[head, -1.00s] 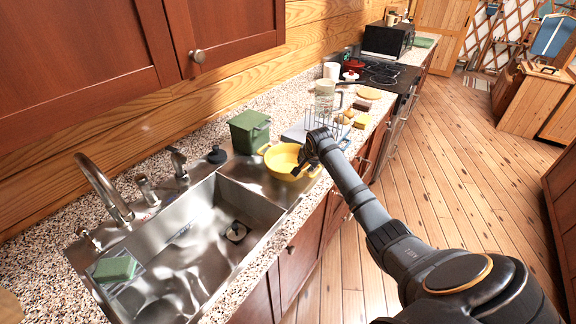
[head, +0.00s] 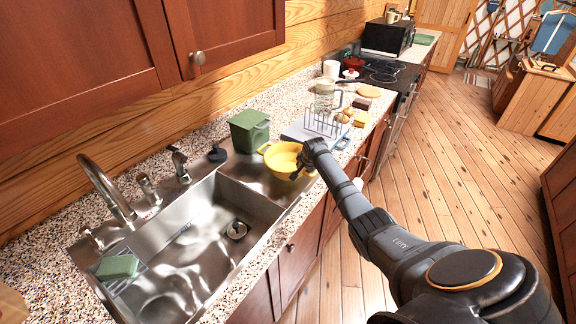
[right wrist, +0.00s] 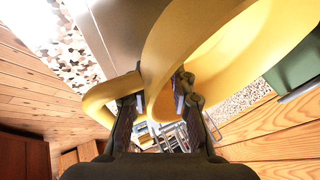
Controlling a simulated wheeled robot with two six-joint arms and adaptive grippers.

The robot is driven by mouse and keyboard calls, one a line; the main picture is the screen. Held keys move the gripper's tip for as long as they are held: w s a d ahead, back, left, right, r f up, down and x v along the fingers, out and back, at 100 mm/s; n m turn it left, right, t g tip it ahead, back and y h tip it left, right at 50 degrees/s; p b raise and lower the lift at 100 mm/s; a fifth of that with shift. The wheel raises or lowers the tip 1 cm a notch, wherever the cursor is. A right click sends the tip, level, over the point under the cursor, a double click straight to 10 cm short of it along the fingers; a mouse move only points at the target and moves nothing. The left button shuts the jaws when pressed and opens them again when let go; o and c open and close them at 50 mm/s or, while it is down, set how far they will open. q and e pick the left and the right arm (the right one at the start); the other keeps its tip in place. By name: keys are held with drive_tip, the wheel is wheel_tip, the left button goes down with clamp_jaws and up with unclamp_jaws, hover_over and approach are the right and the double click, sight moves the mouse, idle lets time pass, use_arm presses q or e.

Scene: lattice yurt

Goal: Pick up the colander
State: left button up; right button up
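The yellow colander (head: 279,161) sits on the steel drainboard beside the sink basin. My right gripper (head: 303,168) is at its right side, by the rim. In the right wrist view the colander (right wrist: 205,55) fills much of the upper middle, close to the camera. My right gripper (right wrist: 158,105) is open, with one finger on each side of the colander's yellow rim and handle. The left finger is partly covered by the handle loop. Firm contact cannot be made out. My left gripper is not in view.
A green canister (head: 249,131) stands just behind the colander. A wire rack (head: 322,124) and a glass jug (head: 327,98) stand beyond it on the counter. The sink basin (head: 200,245) holds a green sponge (head: 117,267) on a rack at its near left.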

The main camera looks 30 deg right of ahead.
clamp_jaws()
drive_tip(key=shift+r, duration=0.1)
drive_tip(key=shift+w+r+b, duration=0.1)
drive_tip(key=shift+r+b, duration=0.2)
drive_tip(key=r, duration=0.1)
drive_tip(key=r+b, duration=0.1)
drive_tip(key=r, duration=0.1)
drive_tip(key=shift+s, duration=0.3)
drive_tip(key=s+a+r+b, duration=0.1)
drive_tip(key=s+a+r, duration=0.1)
drive_tip(key=s+r, duration=0.2)
drive_tip(key=s+a+r+b, duration=0.2)
drive_tip(key=s+r, duration=0.3)
drive_tip(key=s, duration=0.3)
drive_tip(key=shift+s+a+b, duration=0.25)
drive_tip(key=shift+a+b, duration=0.05)
drive_tip(key=shift+a, duration=0.45)
